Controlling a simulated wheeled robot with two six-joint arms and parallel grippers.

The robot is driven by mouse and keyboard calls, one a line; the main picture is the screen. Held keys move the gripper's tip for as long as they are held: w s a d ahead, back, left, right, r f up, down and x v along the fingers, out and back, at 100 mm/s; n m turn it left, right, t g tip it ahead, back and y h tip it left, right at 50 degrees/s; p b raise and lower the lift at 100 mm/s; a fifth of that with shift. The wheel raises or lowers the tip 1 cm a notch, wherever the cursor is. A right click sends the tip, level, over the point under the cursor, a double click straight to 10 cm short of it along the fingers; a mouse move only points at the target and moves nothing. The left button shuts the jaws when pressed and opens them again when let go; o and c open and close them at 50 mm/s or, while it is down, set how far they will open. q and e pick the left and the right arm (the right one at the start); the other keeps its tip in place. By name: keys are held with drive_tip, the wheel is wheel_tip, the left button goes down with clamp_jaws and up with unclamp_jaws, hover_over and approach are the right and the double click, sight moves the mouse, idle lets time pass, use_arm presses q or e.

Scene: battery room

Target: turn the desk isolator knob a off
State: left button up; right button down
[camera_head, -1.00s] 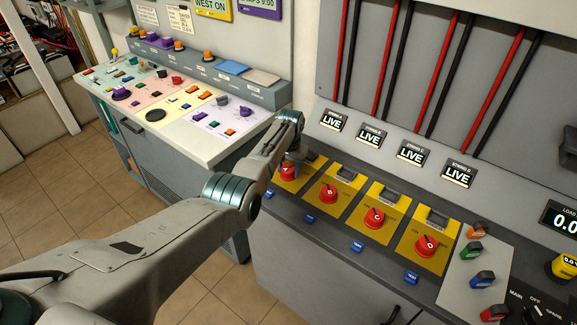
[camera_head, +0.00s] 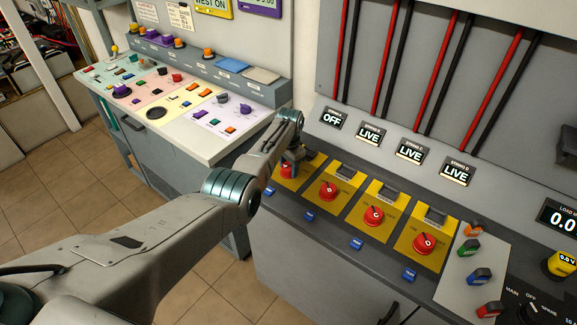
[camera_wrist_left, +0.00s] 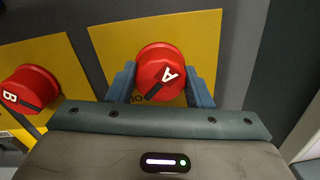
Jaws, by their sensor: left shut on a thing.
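The red isolator knob A (camera_wrist_left: 160,70) sits on its yellow plate (camera_wrist_left: 110,38) in the left wrist view. The fingers of my left gripper (camera_wrist_left: 161,84) are on either side of it and shut on it. In the head view my left gripper (camera_head: 292,163) is at the leftmost yellow plate (camera_head: 312,163) of the desk and largely covers knob A (camera_head: 287,170). The string A display (camera_head: 333,118) reads OFF. My right gripper is not in view.
Knob B (camera_head: 328,191) and two more red knobs stand to the right on yellow plates. Their displays read LIVE, such as the string B one (camera_head: 370,134). Blue buttons (camera_head: 309,216) line the front edge. A control desk (camera_head: 190,130) stands at left.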

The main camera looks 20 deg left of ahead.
sight(289, 166)
use_arm(q)
drive_tip(key=shift+w+r, duration=0.1)
drive_tip(key=shift+r, duration=0.05)
drive_tip(key=o, duration=1)
drive_tip(key=shift+r, duration=0.5)
wheel_tip(289, 166, up, 10)
drive_tip(key=b, duration=0.1)
drive_tip(key=shift+d+f, duration=0.15)
